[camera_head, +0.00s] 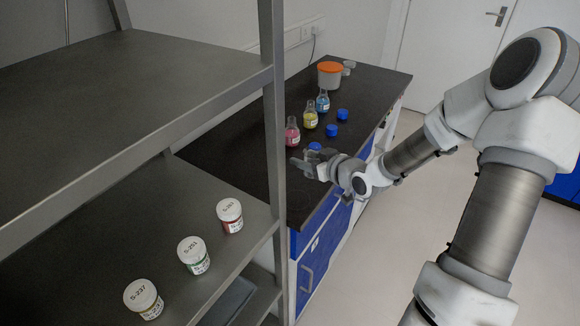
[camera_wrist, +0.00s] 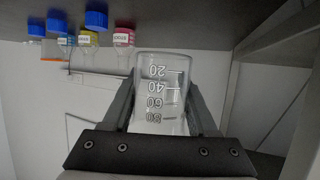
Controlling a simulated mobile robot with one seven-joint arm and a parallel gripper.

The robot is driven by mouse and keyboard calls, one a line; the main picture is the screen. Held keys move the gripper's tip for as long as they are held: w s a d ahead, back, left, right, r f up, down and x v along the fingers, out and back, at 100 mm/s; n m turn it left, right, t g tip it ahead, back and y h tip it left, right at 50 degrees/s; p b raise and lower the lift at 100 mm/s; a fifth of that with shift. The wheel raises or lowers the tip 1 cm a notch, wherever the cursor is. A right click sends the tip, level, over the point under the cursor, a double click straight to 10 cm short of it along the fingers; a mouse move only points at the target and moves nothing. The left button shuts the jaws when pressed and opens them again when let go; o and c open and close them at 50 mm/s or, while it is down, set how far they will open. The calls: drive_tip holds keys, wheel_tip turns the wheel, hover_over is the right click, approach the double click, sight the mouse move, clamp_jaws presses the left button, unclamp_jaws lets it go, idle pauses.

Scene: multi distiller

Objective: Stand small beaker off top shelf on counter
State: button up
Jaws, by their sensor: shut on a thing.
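The small clear beaker (camera_wrist: 158,82) fills the middle of the wrist view, with printed marks 20 to 80 that read upside down. My gripper (camera_head: 303,167) is shut on it, one finger on each side. The counter (camera_head: 229,155) has a black top; my gripper is over its near front part. The same counter appears as the dark surface across the top of the wrist view (camera_wrist: 225,22), by the beaker's base. I cannot tell whether the base touches it. The top shelf (camera_head: 120,85) is bare where it shows.
Pink (camera_head: 292,134), yellow (camera_head: 310,118) and blue (camera_head: 322,102) flasks stand beyond my gripper, with blue caps (camera_head: 331,130) beside them. An orange-lidded tub (camera_head: 329,76) stands farther back. Labelled jars (camera_head: 194,255) stand on the lower shelf. A metal shelf post (camera_head: 272,120) rises left of my gripper.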

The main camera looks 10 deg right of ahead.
hover_over(290, 178)
wheel_tip(290, 178, down, 4)
drive_tip(key=shift+r+b, duration=0.15)
drive_tip(key=shift+b, duration=0.2)
drive_tip(key=shift+f, duration=1.9)
drive_tip(key=shift+f+b, duration=0.2)
drive_tip(key=shift+b, duration=0.25)
drive_tip(key=o, duration=1.4)
drive_tip(key=shift+r, duration=0.1)
drive_tip(key=shift+c, duration=0.2)
